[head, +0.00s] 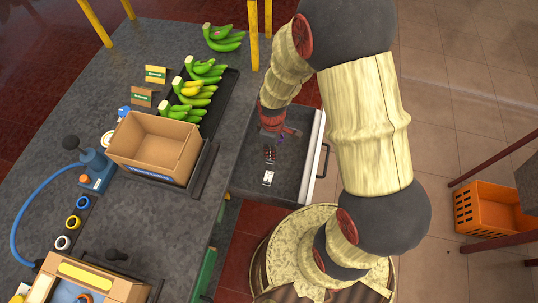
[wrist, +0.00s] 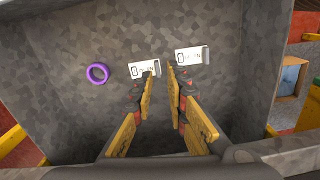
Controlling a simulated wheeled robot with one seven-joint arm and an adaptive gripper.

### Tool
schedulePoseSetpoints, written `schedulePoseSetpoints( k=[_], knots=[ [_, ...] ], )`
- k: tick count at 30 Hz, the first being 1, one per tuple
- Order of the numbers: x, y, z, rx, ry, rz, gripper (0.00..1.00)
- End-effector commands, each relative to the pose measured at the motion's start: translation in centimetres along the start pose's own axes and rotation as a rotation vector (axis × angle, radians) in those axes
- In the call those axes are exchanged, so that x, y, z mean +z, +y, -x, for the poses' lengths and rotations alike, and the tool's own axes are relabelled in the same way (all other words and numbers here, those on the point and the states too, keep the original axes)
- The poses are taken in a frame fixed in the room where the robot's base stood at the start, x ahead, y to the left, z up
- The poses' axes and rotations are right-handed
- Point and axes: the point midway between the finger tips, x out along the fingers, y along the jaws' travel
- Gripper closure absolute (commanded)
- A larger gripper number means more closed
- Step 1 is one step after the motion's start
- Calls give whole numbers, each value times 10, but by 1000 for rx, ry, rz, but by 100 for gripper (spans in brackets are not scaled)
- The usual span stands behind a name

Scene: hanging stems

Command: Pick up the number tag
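Two white number tags with dark print lie on the floor of a grey open drawer. In the wrist view, one tag (wrist: 144,68) is just left of my fingertips and the other tag (wrist: 191,56) is just right of them. My gripper (wrist: 163,72) has its yellow fingers apart with nothing between them. The left fingertip overlaps the edge of the left tag in the picture; I cannot tell whether they touch. In the head view, my gripper (head: 270,154) reaches down into the drawer, and one white tag (head: 267,178) shows nearby.
A purple ring (wrist: 97,73) lies in the drawer, left of the tags. The drawer's walls (head: 314,157) surround my gripper. An orange crate (head: 485,210) stands on the floor.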

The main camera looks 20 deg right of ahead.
Motion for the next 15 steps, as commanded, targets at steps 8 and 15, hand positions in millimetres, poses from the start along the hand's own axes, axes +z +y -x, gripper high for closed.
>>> schedulePoseSetpoints(
  k=[8, 15],
  knots=[
    [-5, 6, -8, 22, 18, 117, 85],
    [-7, 6, -29, 23, 19, 115, 85]
  ],
)
